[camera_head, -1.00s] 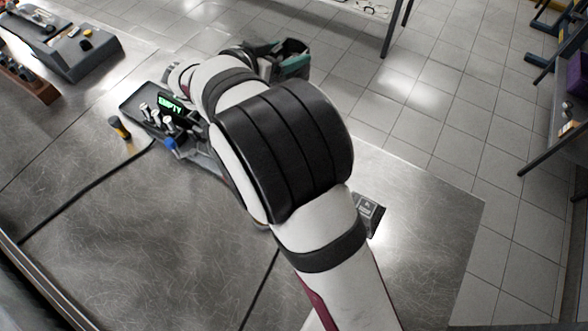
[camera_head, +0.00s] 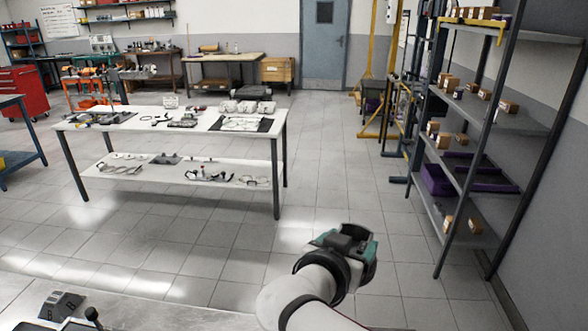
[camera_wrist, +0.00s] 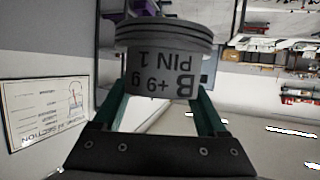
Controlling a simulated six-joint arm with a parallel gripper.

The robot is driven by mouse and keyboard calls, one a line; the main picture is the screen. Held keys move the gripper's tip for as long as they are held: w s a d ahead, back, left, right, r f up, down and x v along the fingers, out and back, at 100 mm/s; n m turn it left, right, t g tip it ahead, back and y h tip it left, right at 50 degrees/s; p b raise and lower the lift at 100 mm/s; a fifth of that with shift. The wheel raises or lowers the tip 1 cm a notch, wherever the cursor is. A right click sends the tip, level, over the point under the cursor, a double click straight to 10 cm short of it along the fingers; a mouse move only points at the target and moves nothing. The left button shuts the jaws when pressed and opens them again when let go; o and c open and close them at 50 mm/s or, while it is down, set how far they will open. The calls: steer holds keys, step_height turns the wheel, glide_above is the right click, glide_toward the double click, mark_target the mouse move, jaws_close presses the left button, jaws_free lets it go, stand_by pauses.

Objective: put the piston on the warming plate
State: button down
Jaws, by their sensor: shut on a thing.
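My gripper (camera_head: 348,243) is raised beyond the near bench edge in the head view, over the tiled floor. In the wrist view my gripper (camera_wrist: 161,98) is shut on a grey piston (camera_wrist: 160,68), with a green finger on each side. The piston has ring grooves at its top in the picture. Its skirt carries upside-down lettering that reads "B", "+9 g" and "PIN 1". In the head view the piston is not clearly visible. I cannot make out a warming plate in either view.
The near metal bench (camera_head: 150,309) shows at the lower left, with a small dark grey block (camera_head: 62,304) on it. A white table (camera_head: 185,122) with parts stands farther back. A shelf rack (camera_head: 465,150) with boxes stands at the right. Open floor lies between.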

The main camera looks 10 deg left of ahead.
steer(key=s+a+f, duration=0.3)
steer(key=a+f, duration=0.4)
steer(key=f, duration=0.1)
steer(key=s+a+f, duration=0.4)
steer(key=a+f, duration=0.3)
steer(key=a, duration=0.1)
steer(key=s+a+f, duration=0.4)
steer(key=a+f, duration=0.4)
steer(key=shift+a+f, duration=0.25)
steer(key=shift+f, duration=0.05)
steer(key=shift+a+f, duration=0.15)
steer(key=shift+f, duration=0.95)
steer(key=shift+a+f, duration=0.1)
steer(key=shift+f, duration=0.95)
jaws_free()
steer(key=shift+f, duration=0.1)
